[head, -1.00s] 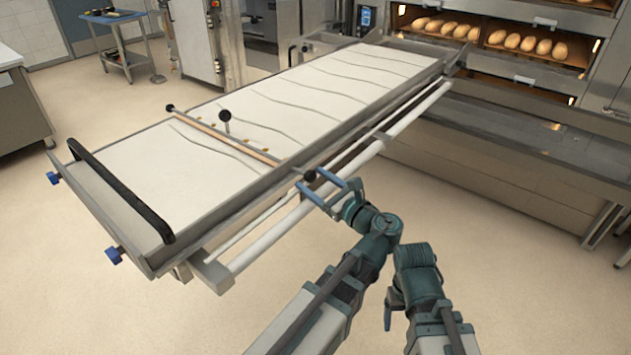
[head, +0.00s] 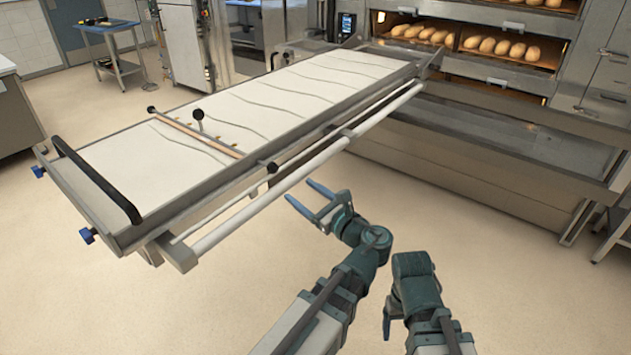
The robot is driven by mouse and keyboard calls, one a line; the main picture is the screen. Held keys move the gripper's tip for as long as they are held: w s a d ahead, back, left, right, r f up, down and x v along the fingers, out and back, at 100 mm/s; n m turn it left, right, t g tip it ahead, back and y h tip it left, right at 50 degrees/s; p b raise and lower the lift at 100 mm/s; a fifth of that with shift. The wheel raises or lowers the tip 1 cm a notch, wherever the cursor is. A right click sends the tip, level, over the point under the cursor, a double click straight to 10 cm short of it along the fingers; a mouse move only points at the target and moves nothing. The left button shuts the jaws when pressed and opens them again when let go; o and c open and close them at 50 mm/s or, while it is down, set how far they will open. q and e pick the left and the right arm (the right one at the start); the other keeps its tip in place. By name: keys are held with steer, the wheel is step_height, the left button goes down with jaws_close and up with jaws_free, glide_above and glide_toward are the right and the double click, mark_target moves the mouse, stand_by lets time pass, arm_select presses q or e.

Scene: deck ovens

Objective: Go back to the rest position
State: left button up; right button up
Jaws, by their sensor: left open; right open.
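My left gripper (head: 304,193) is open and empty, with its two blue fingers spread. It is over the floor just off the near long side of the loader, apart from it. The loader (head: 215,211) is a long table with a pale belt, in front of the oven. A wooden bar (head: 196,136) with dark knobs lies across its belt. My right arm is folded at the lower right. Its gripper (head: 387,318) is mostly hidden behind the arm, with only a dark sliver showing.
The deck oven (head: 480,75) at the back right holds several loaves (head: 495,47). A black handle bar (head: 95,178) is at the loader's near left end. A blue-topped cart (head: 108,27) stands at the back left. The floor around my arms is clear.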

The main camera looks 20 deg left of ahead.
arm_select(q)
steer(key=s+d+f+n+g+h+p, duration=0.55)
steer(key=s+f+n+h, duration=0.2)
steer(key=f+n, duration=0.35)
steer(key=s+d+f+n+g+h+p, duration=0.2)
steer(key=s+d+n+g+h, duration=0.2)
steer(key=d, duration=0.7)
steer(key=s+n+h, duration=0.2)
steer(key=s+n, duration=0.1)
steer(key=shift+s+f+h+p, duration=0.25)
steer(key=shift+s+h+p, duration=0.1)
steer(key=shift+s+p, duration=0.05)
